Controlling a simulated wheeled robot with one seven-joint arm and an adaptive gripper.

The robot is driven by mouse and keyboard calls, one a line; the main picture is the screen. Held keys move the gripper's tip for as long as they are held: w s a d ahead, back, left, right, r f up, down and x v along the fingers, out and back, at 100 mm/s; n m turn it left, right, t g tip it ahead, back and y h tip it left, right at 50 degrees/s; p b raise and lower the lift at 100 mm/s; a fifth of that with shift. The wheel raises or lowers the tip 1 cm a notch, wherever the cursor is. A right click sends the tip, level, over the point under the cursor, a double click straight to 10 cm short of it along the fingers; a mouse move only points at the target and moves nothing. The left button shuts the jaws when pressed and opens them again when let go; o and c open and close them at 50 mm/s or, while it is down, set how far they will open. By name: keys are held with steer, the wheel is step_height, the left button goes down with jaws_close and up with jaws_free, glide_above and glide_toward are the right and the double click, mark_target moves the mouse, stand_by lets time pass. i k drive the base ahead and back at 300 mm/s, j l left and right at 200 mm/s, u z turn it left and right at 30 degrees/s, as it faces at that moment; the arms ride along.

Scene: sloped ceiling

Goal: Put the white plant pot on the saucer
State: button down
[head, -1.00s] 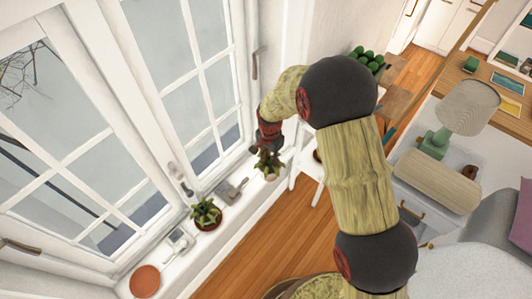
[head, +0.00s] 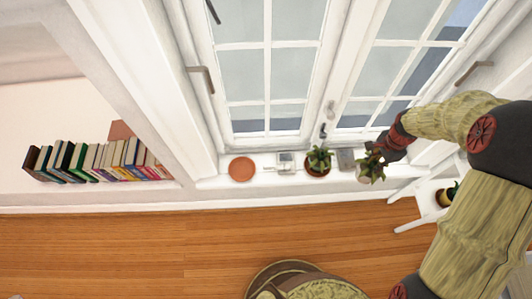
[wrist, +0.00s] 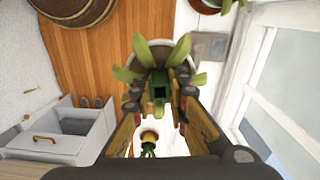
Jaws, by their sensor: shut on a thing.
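The white plant pot (head: 364,179) with its green plant hangs tilted from my gripper (head: 378,153) at the right end of the windowsill, in front of the window. My gripper is shut on it. In the wrist view its leaves (wrist: 178,50) spread around the fingertips (wrist: 160,88), and most of the pot is hidden behind them. The saucer (head: 242,168), a round terracotta dish, lies empty at the left end of the sill. My gripper is well to the right of the saucer.
Between them on the sill (head: 215,182) stand a small white-grey object (head: 286,162), a plant in a terracotta pot (head: 318,167) and a grey item (head: 346,159). A white stool (head: 428,200) with another potted plant stands at right. Books (head: 100,160) line a shelf at left.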

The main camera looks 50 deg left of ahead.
mark_target(242, 171)
steer(key=k+j+u, duration=0.55)
steer(key=u, duration=0.15)
steer(key=k, duration=0.1)
